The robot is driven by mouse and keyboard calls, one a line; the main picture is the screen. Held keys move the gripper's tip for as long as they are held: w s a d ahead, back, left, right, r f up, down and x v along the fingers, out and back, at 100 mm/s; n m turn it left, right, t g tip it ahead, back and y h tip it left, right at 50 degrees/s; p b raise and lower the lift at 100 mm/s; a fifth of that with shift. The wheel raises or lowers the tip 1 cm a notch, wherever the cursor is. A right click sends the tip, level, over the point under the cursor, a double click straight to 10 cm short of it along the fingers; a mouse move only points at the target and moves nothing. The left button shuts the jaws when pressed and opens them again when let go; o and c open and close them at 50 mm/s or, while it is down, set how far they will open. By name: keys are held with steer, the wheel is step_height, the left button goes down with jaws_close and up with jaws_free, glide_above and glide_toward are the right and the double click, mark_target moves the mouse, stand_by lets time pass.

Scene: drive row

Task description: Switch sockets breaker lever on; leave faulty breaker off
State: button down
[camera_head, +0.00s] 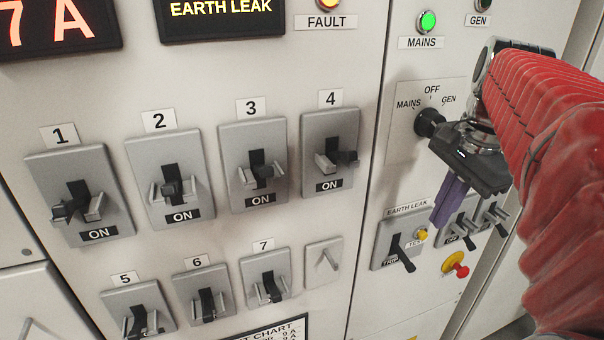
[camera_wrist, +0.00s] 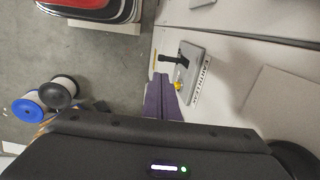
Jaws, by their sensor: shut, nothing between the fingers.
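Numbered breakers 1 (camera_head: 40,165), 2 (camera_head: 140,150), 3 (camera_head: 232,140) and 4 (camera_head: 318,122) form the upper row, with ON labels visible below their levers. Breakers 5 (camera_head: 115,298), 6 (camera_head: 185,284) and 7 (camera_head: 253,264) form the lower row, their levers angled down. No label I can read names sockets. The earth leak breaker (camera_head: 388,228) on the right panel has its black lever (camera_head: 402,254) down near a TRIP label; it also shows in the wrist view (camera_wrist: 205,62). My gripper (camera_head: 438,222) is shut and empty, its purple fingers (camera_wrist: 162,82) close beside that breaker's yellow test button.
A display (camera_head: 222,10) reads EARTH LEAK. The fault lamp (camera_head: 329,4) glows amber; the mains lamp (camera_head: 428,22) is green. A rotary selector (camera_head: 428,122), smaller switches (camera_head: 462,232) and a red stop button (camera_head: 455,262) crowd my gripper. A partly cut-off chart (camera_head: 265,334) lies below. Cable reels (camera_wrist: 58,92) stand on the floor.

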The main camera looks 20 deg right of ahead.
mark_target(412, 267)
steer(key=f, duration=0.4)
steer(key=w+f, duration=0.1)
steer(key=f, duration=0.4)
steer(key=w+f, duration=0.1)
steer(key=f, duration=0.4)
steer(key=shift+w, duration=0.1)
steer(key=shift+r, duration=0.1)
